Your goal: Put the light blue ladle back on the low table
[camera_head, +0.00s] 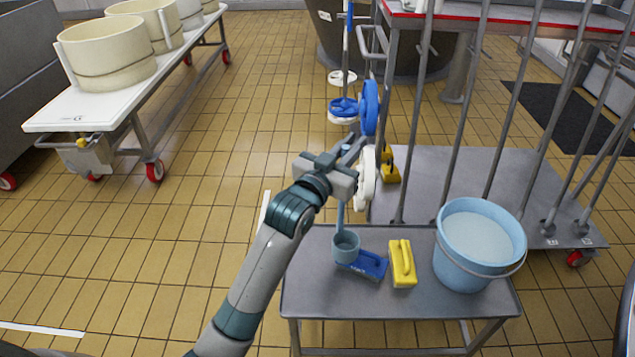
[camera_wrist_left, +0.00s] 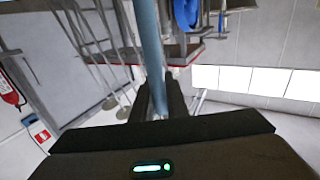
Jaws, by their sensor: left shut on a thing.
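The light blue ladle (camera_head: 346,247) hangs roughly upright, cup down, over the left part of the low grey table (camera_head: 310,300). Its cup overlaps a blue brush in the head view; I cannot tell whether it touches the brush or the tabletop. My left gripper (camera_head: 352,150) is shut on the ladle's handle, above the table's far left edge. In the left wrist view the light blue handle (camera_wrist_left: 150,45) runs up between the two dark fingers (camera_wrist_left: 157,98). My right gripper is not in view.
On the low table stand a light blue bucket (camera_head: 478,246), a yellow brush (camera_head: 403,263) and the blue brush (camera_head: 369,266). The table's front left is bare. A grey cart (camera_head: 480,175) with upright poles is behind. A white trolley with tubs (camera_head: 105,55) stands far left.

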